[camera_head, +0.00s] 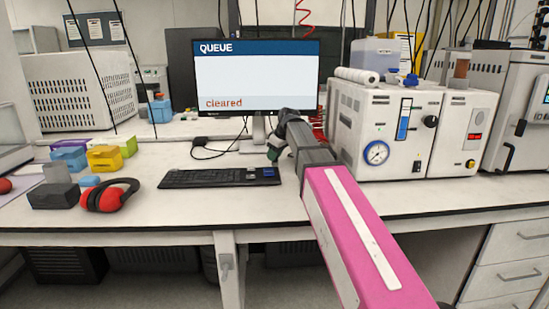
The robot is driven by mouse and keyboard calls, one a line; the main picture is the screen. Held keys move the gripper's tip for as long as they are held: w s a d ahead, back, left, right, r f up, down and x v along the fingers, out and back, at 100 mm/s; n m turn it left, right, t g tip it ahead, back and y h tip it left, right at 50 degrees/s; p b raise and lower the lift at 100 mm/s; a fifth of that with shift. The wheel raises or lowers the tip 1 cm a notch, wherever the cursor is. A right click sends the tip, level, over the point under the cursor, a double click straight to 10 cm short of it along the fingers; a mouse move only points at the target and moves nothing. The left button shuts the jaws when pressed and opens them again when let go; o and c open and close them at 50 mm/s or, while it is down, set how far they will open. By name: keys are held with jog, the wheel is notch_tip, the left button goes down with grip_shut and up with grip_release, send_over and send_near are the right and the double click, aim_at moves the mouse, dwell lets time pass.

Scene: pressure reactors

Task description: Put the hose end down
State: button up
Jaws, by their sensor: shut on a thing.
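My gripper (276,147) is at the end of my pink arm, over the bench just right of the monitor stand and above the right end of the keyboard. It is shut on a small dark thing with a greenish tip, taken as the hose end (273,154); it is mostly hidden by the gripper and wrist. Red coiled hose (319,125) shows just behind my wrist, beside the white reactor unit; whether it joins the held end cannot be seen.
A black keyboard (220,177) lies in front of the monitor (257,77), which reads "QUEUE" and "cleared". Red ear defenders (110,195) and coloured boxes (104,158) stand at left. The white reactor unit (385,130) stands at right. The bench front right of the keyboard is clear.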

jog(key=shift+r, duration=0.5)
notch_tip(320, 180, up, 2)
jog(key=shift+r, duration=0.2)
jog(key=s+a+r, duration=0.7)
jog(key=s+a, duration=0.1)
